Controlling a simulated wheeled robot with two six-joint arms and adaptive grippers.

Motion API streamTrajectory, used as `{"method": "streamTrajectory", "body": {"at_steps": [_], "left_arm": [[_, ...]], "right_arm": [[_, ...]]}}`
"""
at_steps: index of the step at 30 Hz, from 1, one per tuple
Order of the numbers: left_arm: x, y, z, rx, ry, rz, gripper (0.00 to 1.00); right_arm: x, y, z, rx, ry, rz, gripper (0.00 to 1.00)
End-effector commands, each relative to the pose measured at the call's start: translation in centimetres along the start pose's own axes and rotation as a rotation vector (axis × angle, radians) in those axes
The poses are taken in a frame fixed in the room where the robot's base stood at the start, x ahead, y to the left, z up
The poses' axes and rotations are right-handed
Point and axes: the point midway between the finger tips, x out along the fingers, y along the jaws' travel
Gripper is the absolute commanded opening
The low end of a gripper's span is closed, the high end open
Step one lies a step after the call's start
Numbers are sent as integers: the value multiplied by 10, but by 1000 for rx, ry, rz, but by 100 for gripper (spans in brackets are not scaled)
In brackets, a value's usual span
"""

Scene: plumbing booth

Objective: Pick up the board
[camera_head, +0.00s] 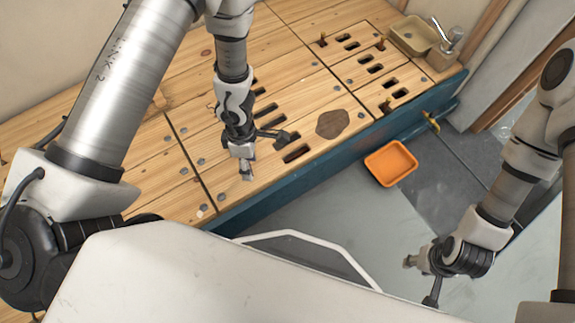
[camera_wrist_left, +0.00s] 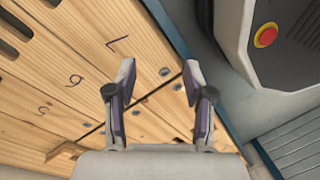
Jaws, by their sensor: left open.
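Light wooden boards (camera_head: 300,90) with dark slots and round grey studs make up the bench top. I cannot tell which one is the board. My left gripper (camera_head: 245,172) is over the boards near the bench's front edge. In the left wrist view its fingers (camera_wrist_left: 158,72) are apart with nothing between them, above a seam. My right gripper (camera_head: 425,275) hangs over the floor at the lower right; its jaws are too small and turned to read.
A blue bench edge (camera_head: 290,172) runs along the front. An orange tray (camera_head: 390,163) lies beyond it on the grey floor. A dark brown patch (camera_head: 333,124) marks the bench top.

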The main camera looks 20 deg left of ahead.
Motion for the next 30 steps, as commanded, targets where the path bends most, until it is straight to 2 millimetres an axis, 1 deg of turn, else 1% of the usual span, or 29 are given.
{"method": "streamTrajectory", "body": {"at_steps": [1, 3, 6, 9, 12, 17, 22, 24, 26, 30], "left_arm": [[48, 33, 19, -131, -76, 59, 52], [62, 69, 44, -306, -187, 138, 52], [66, 110, 67, -482, -315, 232, 52], [63, 133, 78, -575, -384, 285, 52], [69, 142, 83, -604, -406, 300, 52], [86, 149, 87, -603, -404, 298, 52], [117, 158, 90, -602, -402, 297, 52], [124, 163, 94, -601, -401, 297, 52], [127, 164, 95, -601, -401, 297, 52], [125, 164, 96, -602, -401, 297, 52]], "right_arm": [[58, 0, 0, 0, -1, 0, 40], [87, 1, 0, 0, -1, 0, 40], [112, 1, 0, 0, 0, 0, 40], [120, 1, 0, 1, 1, 0, 40], [125, 1, -1, 1, 2, 0, 40], [132, 1, -2, 3, 4, 0, 40], [156, 2, -2, 7, 6, 1, 40], [158, 2, -3, 9, 7, 1, 40], [159, 2, -3, 10, 7, 1, 40], [157, 2, -3, 10, 8, 1, 40]]}}
